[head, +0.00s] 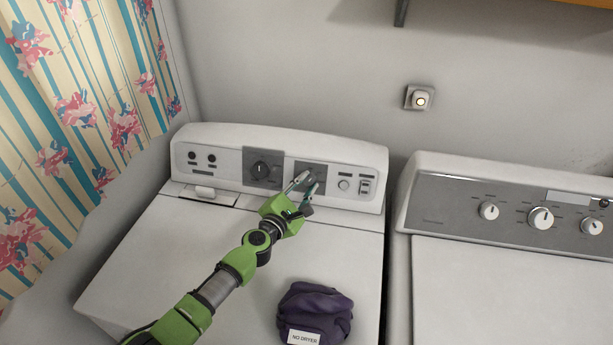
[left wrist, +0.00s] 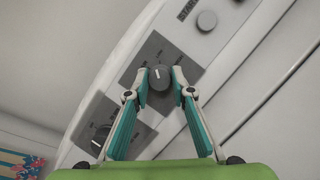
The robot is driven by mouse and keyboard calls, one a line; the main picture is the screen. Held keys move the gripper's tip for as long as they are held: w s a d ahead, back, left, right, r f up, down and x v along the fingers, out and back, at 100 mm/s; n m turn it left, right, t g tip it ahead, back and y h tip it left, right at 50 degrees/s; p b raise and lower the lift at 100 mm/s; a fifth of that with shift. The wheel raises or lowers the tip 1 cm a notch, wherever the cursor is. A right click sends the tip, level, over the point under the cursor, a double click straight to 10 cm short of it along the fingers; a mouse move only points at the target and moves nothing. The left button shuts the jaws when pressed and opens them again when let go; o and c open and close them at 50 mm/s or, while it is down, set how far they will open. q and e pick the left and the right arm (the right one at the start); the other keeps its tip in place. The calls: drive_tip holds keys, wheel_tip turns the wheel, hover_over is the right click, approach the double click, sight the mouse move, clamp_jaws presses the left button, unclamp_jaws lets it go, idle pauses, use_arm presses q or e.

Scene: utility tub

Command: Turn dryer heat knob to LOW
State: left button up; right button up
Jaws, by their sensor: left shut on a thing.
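The white machine on the left, seemingly the dryer, has a sloped control panel (head: 225,163) with two dark plates, each with a dark knob. My left gripper (head: 305,184) reaches the right plate, and its fingers partly hide that plate's knob. In the left wrist view, the fingertips of my left gripper (left wrist: 160,86) are shut on this dark round knob (left wrist: 160,78), one on each side. A short white pointer line shows on its face. The other knob (head: 262,169) is apart from the gripper; it also shows in the left wrist view (left wrist: 102,136).
A dark purple cloth bundle (head: 316,309) with a "NO DRYER" tag lies on the left machine's top. A second white machine (head: 480,275) with a grey knob panel stands at right. A floral curtain (head: 85,110) hangs at left. A button (head: 344,184) and switch (head: 365,186) sit right of the gripper.

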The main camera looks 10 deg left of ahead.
use_arm(q)
drive_tip(key=shift+m+g+h+p, duration=0.4)
drive_tip(key=shift+m+p, duration=0.6)
drive_tip(key=shift+m, duration=0.5)
drive_tip(key=o, duration=1.1)
drive_tip(key=shift+a+r, duration=0.1)
drive_tip(key=shift+s+a+r, duration=0.15)
drive_tip(key=shift+s+r, duration=0.15)
drive_tip(key=shift+s, duration=0.1)
drive_tip(key=f+v, duration=0.1)
drive_tip(key=v, duration=1)
drive_tip(key=shift+r, duration=0.2)
drive_tip(key=shift+s, duration=0.1)
